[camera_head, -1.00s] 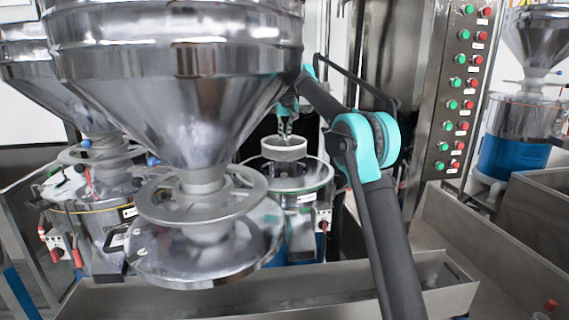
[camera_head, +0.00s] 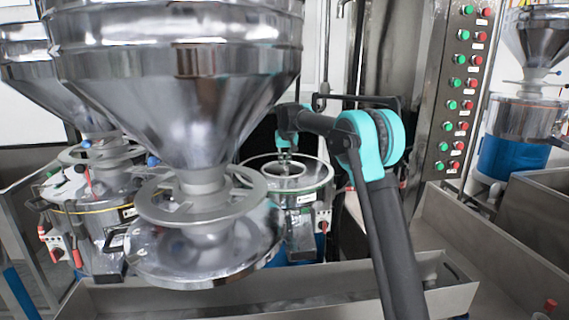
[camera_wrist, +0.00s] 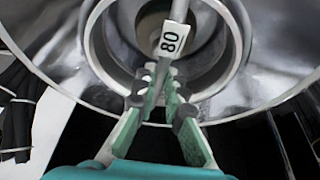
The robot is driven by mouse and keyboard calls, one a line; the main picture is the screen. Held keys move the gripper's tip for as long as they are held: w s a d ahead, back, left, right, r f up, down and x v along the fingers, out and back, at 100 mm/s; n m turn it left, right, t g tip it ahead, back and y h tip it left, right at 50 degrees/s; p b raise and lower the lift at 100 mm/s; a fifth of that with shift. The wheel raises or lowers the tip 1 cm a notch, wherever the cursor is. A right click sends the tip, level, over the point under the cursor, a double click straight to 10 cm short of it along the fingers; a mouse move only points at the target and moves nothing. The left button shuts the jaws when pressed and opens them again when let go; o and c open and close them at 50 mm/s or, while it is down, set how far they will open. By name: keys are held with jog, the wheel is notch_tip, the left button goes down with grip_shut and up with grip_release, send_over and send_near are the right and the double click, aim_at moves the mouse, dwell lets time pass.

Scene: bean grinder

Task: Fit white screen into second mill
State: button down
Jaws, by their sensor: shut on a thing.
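The white screen (camera_head: 292,188) is a pale round ring lying low in the open top of the second mill (camera_head: 300,212), behind the large front hopper. It looks about level, but I cannot tell if it is fully seated. In the wrist view the screen (camera_wrist: 238,45) sits inside the mill's shiny round rim (camera_wrist: 281,62), with a tag reading 80 (camera_wrist: 171,40) at its near side. My gripper (camera_wrist: 160,80) is shut on the screen by its near side, just below the tag. In the head view my gripper (camera_head: 285,156) is small, above the ring.
A big steel hopper (camera_head: 180,90) stands close at front left, beside the mill. A steel trough (camera_head: 240,295) runs along the front. A control panel (camera_head: 460,100) with green and red buttons stands at right. Another mill (camera_head: 520,125) stands at far right.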

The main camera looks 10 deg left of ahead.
jog(key=c, duration=1.6)
grip_release()
